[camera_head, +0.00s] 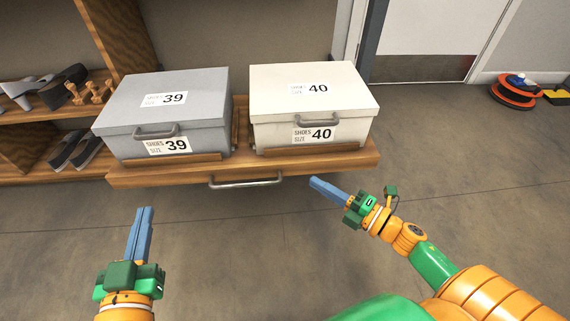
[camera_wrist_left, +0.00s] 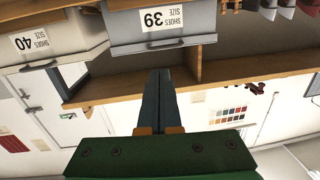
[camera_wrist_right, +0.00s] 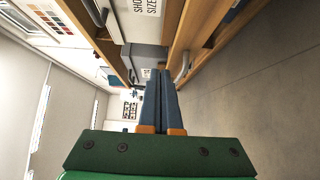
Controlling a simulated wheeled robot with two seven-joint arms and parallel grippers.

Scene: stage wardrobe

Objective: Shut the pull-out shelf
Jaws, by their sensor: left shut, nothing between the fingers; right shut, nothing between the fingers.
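The pull-out shelf (camera_head: 304,163) is a wooden board standing out from the shelving, with a metal bar handle (camera_head: 245,182) on its front edge. A grey box marked 39 (camera_head: 179,97) and a white box marked 40 (camera_head: 313,92) sit on it. My left gripper (camera_head: 143,217) is shut and empty, in front of and apart from the shelf's left part. My right gripper (camera_head: 316,185) is shut and empty, its tips just in front of the shelf's front edge, right of the handle. In the right wrist view the handle (camera_wrist_right: 182,66) shows beside the blue fingers.
Wooden shelving with shoes (camera_head: 65,88) stands at the left. A white door (camera_head: 432,35) is at the back right. Orange and red round items (camera_head: 515,92) lie on the floor at the far right. The grey floor in front of the shelf is clear.

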